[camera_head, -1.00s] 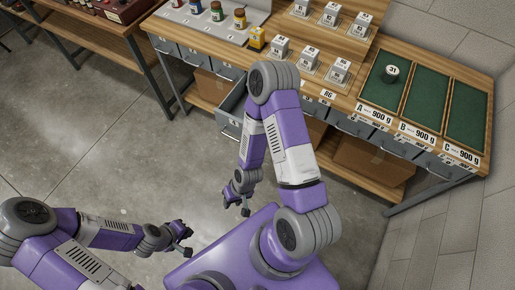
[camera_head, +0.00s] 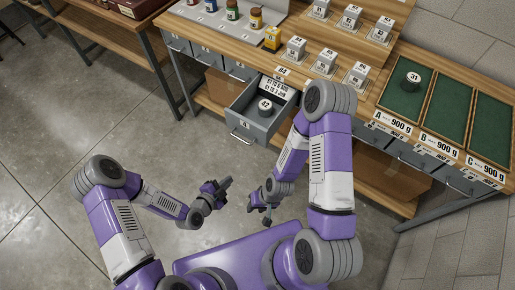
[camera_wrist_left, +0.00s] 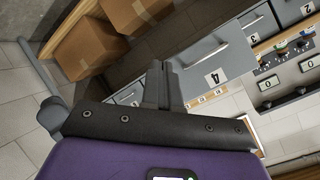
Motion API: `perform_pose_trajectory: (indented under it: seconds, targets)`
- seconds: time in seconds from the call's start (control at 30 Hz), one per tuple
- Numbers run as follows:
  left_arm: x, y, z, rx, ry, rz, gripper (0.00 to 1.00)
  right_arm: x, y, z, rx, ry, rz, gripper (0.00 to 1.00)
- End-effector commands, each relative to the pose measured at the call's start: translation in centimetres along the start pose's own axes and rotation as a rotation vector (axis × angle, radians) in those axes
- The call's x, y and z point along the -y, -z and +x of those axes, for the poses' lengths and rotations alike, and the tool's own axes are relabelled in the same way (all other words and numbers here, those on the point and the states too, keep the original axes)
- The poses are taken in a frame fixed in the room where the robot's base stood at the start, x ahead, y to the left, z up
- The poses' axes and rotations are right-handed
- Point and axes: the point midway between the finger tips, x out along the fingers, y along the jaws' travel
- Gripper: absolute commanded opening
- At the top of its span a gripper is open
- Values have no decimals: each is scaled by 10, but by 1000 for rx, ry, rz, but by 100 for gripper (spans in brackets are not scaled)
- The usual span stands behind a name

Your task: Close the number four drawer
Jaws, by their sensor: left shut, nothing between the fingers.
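The number four drawer (camera_head: 261,137) stands pulled out from the wooden bench, its grey front and bar handle facing me.
Other grey drawers (camera_head: 207,52) beside it look shut. Cardboard boxes sit underneath. The floor (camera_head: 110,120) at left is clear.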

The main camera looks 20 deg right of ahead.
Motion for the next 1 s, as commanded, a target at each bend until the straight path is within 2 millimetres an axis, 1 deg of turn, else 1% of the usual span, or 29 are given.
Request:
perform_pose_trajectory:
  seconds: [0.03,0.1,0.2,0.33,0.47,0.57,0.67,1.0]
  targets:
    - [-1,5,9,-51,56,130,0,-3,0,8,0,0,0,37]
    - [4,16,16,-108,143,306,0,-5,0,12,0,0,0,37]
    - [10,30,20,-158,259,506,0,-7,1,18,0,0,0,37]
    - [15,41,20,-185,370,671,0,-8,1,21,0,0,0,37]
    - [18,47,22,-192,421,743,0,-9,1,23,0,0,0,37]
    - [21,51,28,-194,431,756,0,-9,1,23,0,0,0,37]
    - [25,56,41,-194,430,756,0,-9,1,25,0,0,0,37]
    - [47,78,107,-192,429,753,0,-13,2,34,0,0,0,37]
